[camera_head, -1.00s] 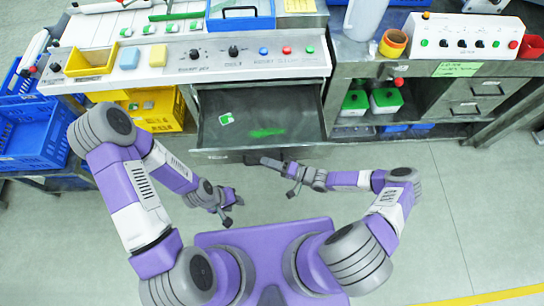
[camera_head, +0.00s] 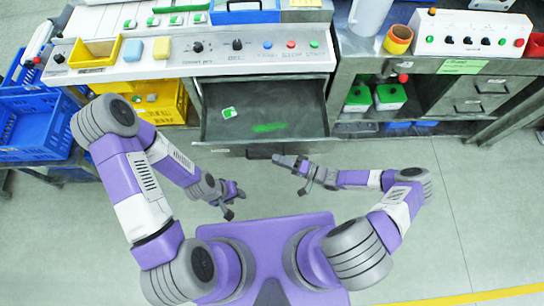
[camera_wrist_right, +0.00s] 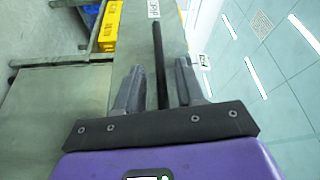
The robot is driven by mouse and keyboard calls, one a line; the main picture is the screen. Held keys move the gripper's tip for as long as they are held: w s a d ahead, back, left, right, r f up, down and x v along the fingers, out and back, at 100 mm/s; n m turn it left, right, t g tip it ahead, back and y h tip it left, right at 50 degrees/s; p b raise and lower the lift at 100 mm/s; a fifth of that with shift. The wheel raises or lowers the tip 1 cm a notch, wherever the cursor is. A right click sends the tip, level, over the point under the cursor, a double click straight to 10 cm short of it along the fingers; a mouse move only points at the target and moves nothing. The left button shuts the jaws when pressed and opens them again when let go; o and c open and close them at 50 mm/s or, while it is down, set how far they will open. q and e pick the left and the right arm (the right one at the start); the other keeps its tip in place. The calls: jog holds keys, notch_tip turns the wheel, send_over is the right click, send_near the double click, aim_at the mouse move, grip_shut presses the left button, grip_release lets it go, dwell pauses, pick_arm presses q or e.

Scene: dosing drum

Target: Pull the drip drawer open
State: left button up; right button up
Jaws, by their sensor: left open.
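The drip drawer (camera_head: 218,135) stands pulled out under the control panel, its dark tray exposed, with a green patch and a small white-and-green label inside. Its dark handle (camera_head: 262,152) is at the middle of the drawer front. My right gripper (camera_head: 279,160) is just in front of and right of the handle. In the right wrist view, the dark handle bar (camera_wrist_right: 159,60) shows between the spread fingers of my right gripper (camera_wrist_right: 158,80), with gaps on both sides. My left gripper (camera_head: 235,197) is open and empty above the floor, clear of the drawer.
Yellow bins (camera_head: 165,105) and a blue crate (camera_head: 35,130) stand left of the drawer. A shelf with green-topped containers (camera_head: 390,94) and grey drawers (camera_head: 478,95) is at the right. The floor (camera_head: 445,200) in front is clear at the right.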

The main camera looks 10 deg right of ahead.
jog(key=v, duration=0.4)
dwell(0.5)
jog(key=s+a+f+n+g+h, duration=0.2)
jog(key=s+a+g+h, duration=0.35)
jog(key=s+g, duration=0.45)
jog(key=d+r+h, duration=0.1)
jog(key=h, duration=0.1)
jog(key=d+r+m+t+h, duration=0.1)
jog(key=h, duration=0.1)
jog(key=d+r+t+h, duration=0.1)
jog(key=d+h, duration=0.1)
jog(key=h, duration=0.1)
jog(key=shift+s+r, duration=0.2)
jog(key=shift+r, duration=0.1)
